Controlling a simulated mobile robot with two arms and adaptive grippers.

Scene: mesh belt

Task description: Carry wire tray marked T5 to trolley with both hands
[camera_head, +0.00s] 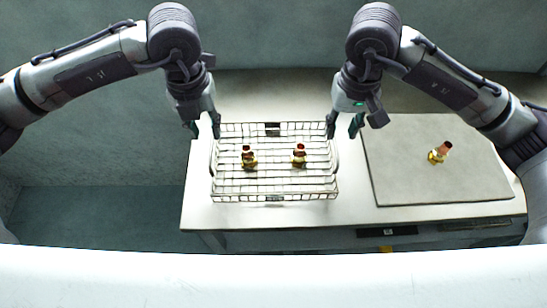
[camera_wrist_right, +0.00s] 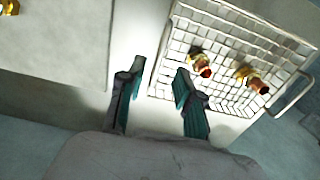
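The wire tray (camera_head: 262,188) sits on the white table in the head view, with a loop handle at its left and right ends. Two brass and copper fittings (camera_head: 249,158) (camera_head: 299,156) stand in it. Its dark end labels are too small to read. My left gripper (camera_head: 205,128) is open above the tray's back left corner, beside the left handle. My right gripper (camera_head: 344,128) is open at the back right corner, beside the right handle. In the right wrist view the open right fingers (camera_wrist_right: 158,88) are empty and the tray (camera_wrist_right: 232,20) lies to their right. No trolley is identifiable.
A grey mat (camera_head: 400,180) lies on the right of the table (camera_head: 200,215), with one brass and copper fitting (camera_head: 440,152) on it. The mat's left edge is close to the tray's right handle. Open floor (camera_head: 90,215) shows left of the table.

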